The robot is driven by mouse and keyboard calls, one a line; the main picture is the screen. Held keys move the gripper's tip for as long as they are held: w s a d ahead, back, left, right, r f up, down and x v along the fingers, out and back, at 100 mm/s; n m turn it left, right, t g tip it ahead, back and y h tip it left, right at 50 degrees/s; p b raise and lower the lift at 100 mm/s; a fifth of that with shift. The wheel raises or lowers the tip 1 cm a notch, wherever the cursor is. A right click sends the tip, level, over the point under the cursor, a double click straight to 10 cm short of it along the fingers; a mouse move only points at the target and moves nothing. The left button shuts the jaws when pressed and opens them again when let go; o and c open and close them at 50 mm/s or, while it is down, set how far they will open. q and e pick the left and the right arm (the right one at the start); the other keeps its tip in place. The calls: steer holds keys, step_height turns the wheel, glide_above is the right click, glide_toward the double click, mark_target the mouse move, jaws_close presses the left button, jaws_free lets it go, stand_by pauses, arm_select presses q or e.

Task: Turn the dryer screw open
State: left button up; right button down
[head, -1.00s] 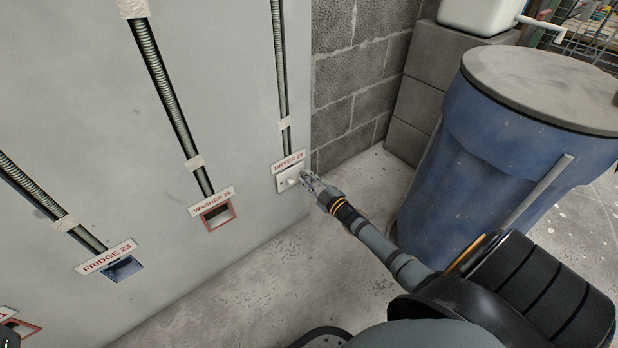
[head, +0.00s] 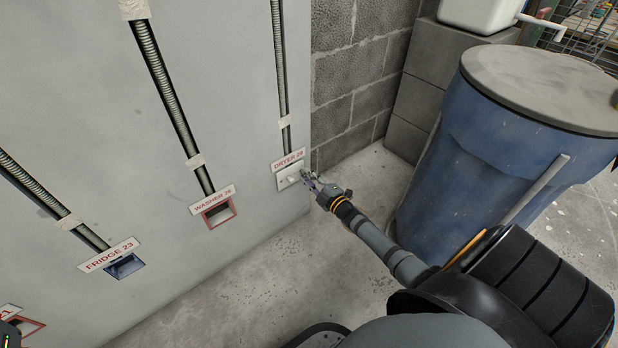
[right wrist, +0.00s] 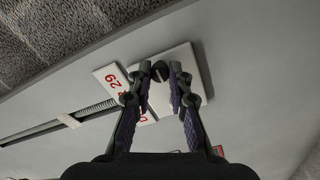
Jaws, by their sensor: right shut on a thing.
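The dryer plate (head: 285,184) is a small white cover low on the grey wall, near its right corner, under a label reading DRYER 29 (head: 289,160). My right gripper (head: 305,176) reaches the plate from the right. In the right wrist view the plate (right wrist: 188,57) lies behind the fingers, tilted in the picture. My right gripper (right wrist: 160,78) has its two fingertips close together at the plate, shut on the dryer screw. The fingertips hide much of the screw, so its turn cannot be read.
A washer box (head: 219,213) and a blue fridge box (head: 125,266) sit in the wall to the left, with conduits above. A large blue barrel (head: 500,150) stands right of my right arm. Bare concrete floor (head: 250,275) lies below the wall.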

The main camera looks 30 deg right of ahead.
steer(key=c, duration=1.2)
jaws_free()
steer(key=shift+s, duration=0.1)
steer(key=s, duration=0.8)
steer(key=s+d, duration=0.1)
steer(key=s, duration=0.2)
steer(key=shift+s, duration=0.4)
steer(key=shift+a, duration=0.1)
